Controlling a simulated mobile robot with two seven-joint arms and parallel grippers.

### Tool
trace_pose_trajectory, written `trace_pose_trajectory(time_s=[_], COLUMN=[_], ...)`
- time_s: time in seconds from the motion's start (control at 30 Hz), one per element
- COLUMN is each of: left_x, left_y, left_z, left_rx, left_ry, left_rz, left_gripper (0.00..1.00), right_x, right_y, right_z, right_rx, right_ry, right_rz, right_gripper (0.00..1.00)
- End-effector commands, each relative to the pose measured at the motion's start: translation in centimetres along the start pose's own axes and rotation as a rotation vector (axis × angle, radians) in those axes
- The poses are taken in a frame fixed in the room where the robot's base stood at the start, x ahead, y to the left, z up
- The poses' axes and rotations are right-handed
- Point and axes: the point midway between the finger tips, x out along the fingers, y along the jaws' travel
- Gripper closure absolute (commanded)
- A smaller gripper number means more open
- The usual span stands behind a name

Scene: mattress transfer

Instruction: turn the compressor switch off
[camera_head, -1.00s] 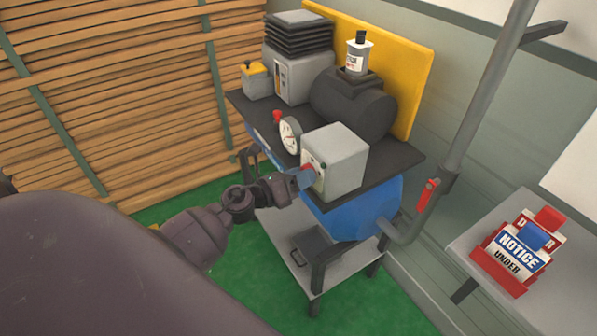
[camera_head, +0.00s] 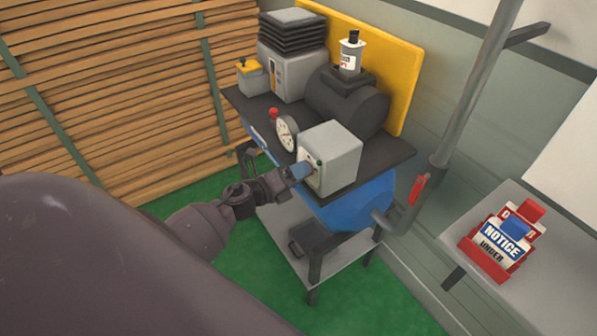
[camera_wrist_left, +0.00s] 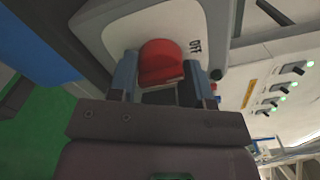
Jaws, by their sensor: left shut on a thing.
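The compressor (camera_head: 345,205) stands on a low stand, with a light grey switch box (camera_head: 335,150) at its front edge. In the left wrist view the red compressor switch (camera_wrist_left: 161,62) sits on the box face, with the label "OFF" to its right. My left gripper (camera_head: 300,170) is at the front face of the box. In the wrist view its two fingers (camera_wrist_left: 158,78) lie either side of the red switch, shut on it. In the head view the fingers and wrist hide the switch. My right gripper is not in view.
A round gauge (camera_head: 287,133) stands just left of the box. A red-handled valve (camera_head: 417,189) is on the pipe at right. A side table (camera_head: 480,215) holds red and white notice tags (camera_head: 503,240). A stack of wooden boards (camera_head: 110,90) stands at left.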

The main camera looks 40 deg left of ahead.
Motion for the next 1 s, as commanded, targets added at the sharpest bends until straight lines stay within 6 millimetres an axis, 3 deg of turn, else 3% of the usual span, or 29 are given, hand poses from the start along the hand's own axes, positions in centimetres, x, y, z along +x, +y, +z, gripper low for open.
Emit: trace_pose_trajectory(time_s=[0.27,0.3,0.43,0.77,1.0], left_x=[0.0,0.0,0.0,-0.3,-3.3], left_y=[0.0,0.0,0.0,0.0,0.2], left_z=[0.0,0.0,0.0,0.0,-0.1], left_rx=[-0.001,-0.001,-0.001,0.000,-0.001], left_ry=[0.000,0.000,0.000,0.000,0.001], left_rz=[0.000,0.000,0.000,0.000,0.003], left_gripper=[0.79,0.49,0.30,0.30,0.30], right_x=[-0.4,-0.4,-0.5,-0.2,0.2], right_y=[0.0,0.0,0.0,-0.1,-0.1], right_z=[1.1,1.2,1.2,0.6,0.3], right_rx=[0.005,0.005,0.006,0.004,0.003], right_ry=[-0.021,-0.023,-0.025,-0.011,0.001], right_rz=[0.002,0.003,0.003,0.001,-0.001], right_gripper=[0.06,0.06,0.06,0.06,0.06])
